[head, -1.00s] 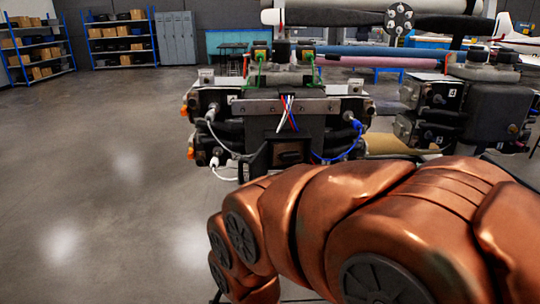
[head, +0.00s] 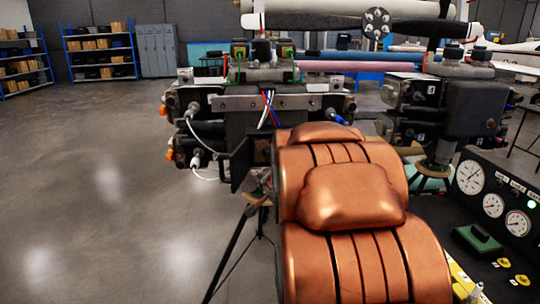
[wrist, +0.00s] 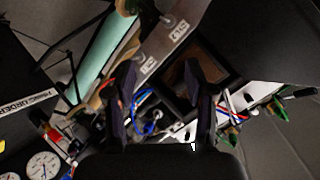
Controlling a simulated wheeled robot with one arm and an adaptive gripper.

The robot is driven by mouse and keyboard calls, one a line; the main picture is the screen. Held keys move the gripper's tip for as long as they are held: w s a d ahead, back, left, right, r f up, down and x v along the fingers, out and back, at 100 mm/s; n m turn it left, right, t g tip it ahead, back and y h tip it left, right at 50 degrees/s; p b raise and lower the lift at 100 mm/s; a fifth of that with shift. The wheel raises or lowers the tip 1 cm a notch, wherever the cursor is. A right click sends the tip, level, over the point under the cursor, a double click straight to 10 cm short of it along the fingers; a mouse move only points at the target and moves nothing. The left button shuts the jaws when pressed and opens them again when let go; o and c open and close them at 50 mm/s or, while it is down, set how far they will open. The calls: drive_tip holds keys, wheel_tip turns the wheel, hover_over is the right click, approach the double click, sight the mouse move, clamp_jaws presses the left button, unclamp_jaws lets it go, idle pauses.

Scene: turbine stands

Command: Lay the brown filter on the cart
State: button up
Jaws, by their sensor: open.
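In the wrist view, a dull brown square face (wrist: 186,77), which looks like the filter, sits inside a dark square frame on the engine. My gripper (wrist: 160,72) is open, with one dark finger on each side of the picture's middle. The right finger overlaps the brown face. In the head view my copper arm hides the gripper and most of the frame. I cannot make out which thing is the cart.
The engine on its stand (head: 270,103) is straight ahead, with loose wires and hoses. A second engine (head: 445,105) stands to its right. A gauge panel (head: 495,200) is at the near right; the wrist view shows its gauges (wrist: 42,165). Open floor (head: 90,200) lies left.

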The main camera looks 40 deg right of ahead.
sight(271, 150)
drive_tip(key=shift+w+d+r+m+t+y+b, duration=0.15)
drive_tip(key=shift+w+d+r+m+t+b, duration=0.35)
drive_tip(key=shift+w+d+m+t, duration=0.95)
drive_tip(key=shift+w+d+r+m+t+y+b, duration=0.25)
drive_tip(key=shift+w+d+r+t+b, duration=0.4)
drive_tip(key=shift+w+d, duration=1.15)
drive_tip(key=shift+w+d+r+m+t+y+b, duration=0.1)
drive_tip(key=shift+w+d+r+m+t+b, duration=0.3)
drive_tip(key=shift+w+d+m+t, duration=1.3)
drive_tip(key=shift+s+d+n+g, duration=0.5)
drive_tip(key=shift+s+d+n, duration=0.1)
drive_tip(key=shift+s+n, duration=0.2)
drive_tip(key=shift+c, duration=0.3)
clamp_jaws()
